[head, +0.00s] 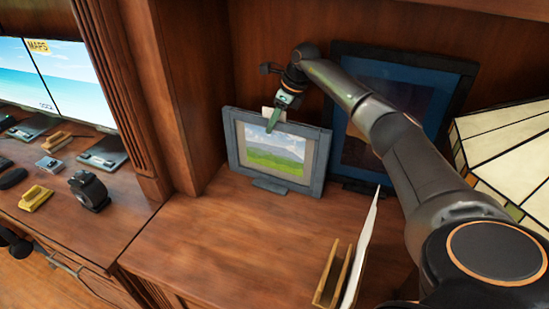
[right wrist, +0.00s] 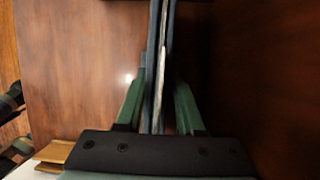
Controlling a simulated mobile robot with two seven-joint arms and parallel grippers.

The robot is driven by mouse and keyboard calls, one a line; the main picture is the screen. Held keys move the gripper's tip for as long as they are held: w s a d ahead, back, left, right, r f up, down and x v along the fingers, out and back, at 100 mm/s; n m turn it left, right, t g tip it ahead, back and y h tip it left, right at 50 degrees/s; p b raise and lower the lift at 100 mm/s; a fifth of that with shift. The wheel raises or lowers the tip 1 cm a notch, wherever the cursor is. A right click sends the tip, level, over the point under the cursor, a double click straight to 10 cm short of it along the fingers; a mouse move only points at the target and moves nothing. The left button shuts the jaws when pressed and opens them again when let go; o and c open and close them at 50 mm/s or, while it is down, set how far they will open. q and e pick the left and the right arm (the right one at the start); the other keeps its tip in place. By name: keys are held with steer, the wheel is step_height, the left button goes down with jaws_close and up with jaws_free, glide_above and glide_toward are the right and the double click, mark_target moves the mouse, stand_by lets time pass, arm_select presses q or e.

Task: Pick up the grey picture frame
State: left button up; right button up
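The grey picture frame (head: 232,142), with a picture of a green field and hills, stands upright on the wooden desk near the back. My right gripper (head: 274,118) reaches down over its top edge. In the right wrist view, the frame's edge (right wrist: 153,70) runs between the two green fingers of the right gripper (right wrist: 161,90). The fingers stand astride it, very close on both sides, and narrow gaps seem to show. The frame still rests on the desk. My left gripper cannot be made out.
A larger dark blue frame (head: 450,82) leans behind on the right. A stained-glass lamp shade (head: 515,140) stands at the right. A letter holder (head: 333,278) with papers is at the front. The left desk (head: 75,225) holds monitors and small items. Bare desk lies before the grey frame.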

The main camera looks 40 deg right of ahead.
jaws_close()
stand_by(0.9)
steer(key=shift+w+r, duration=0.15)
